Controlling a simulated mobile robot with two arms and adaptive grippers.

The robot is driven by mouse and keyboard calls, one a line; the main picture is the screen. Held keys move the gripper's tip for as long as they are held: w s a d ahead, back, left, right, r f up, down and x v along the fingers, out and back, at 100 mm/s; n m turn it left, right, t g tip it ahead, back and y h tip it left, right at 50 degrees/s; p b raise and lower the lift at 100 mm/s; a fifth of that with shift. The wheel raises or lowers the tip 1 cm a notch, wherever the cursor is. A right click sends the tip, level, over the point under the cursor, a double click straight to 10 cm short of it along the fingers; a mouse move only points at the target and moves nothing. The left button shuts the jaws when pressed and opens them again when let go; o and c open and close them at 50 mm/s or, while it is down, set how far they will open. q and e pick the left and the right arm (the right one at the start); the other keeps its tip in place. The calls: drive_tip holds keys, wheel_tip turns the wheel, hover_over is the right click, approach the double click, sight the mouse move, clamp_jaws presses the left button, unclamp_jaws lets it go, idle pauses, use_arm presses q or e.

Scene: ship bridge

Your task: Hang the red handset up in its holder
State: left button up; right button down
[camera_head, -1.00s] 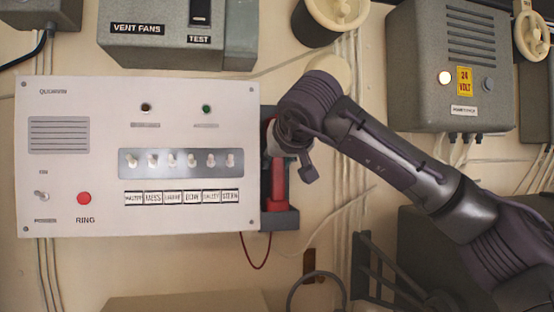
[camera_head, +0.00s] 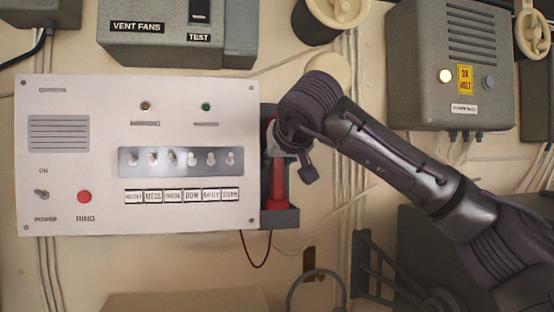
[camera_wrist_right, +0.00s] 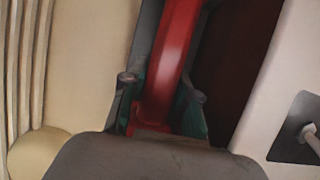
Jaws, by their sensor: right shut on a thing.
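The red handset (camera_head: 278,182) stands upright at the grey holder (camera_head: 290,217) on the right side of the white intercom panel. Its lower end meets the holder's lower ledge; I cannot tell how firmly it is seated. My right gripper (camera_head: 287,140) is at the handset's upper part and is shut on it. In the right wrist view the red handset (camera_wrist_right: 172,50) runs between the two fingers (camera_wrist_right: 160,108), with a dark recess beside it. The gripper and wrist hide the handset's upper end. My left gripper is not in view.
The white panel (camera_head: 70,195) with toggle switches and a red button is close on the left. A dark red cord (camera_head: 256,263) hangs below the holder. A grey 24-volt box (camera_head: 455,60) and a cream handwheel (camera_head: 340,10) are on the wall above.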

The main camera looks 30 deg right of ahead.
drive_tip(key=c, duration=0.8)
unclamp_jaws()
wheel_tip(320, 180, up, 9)
drive_tip(key=shift+s+a+f, duration=0.1)
drive_tip(key=shift+r, duration=0.65)
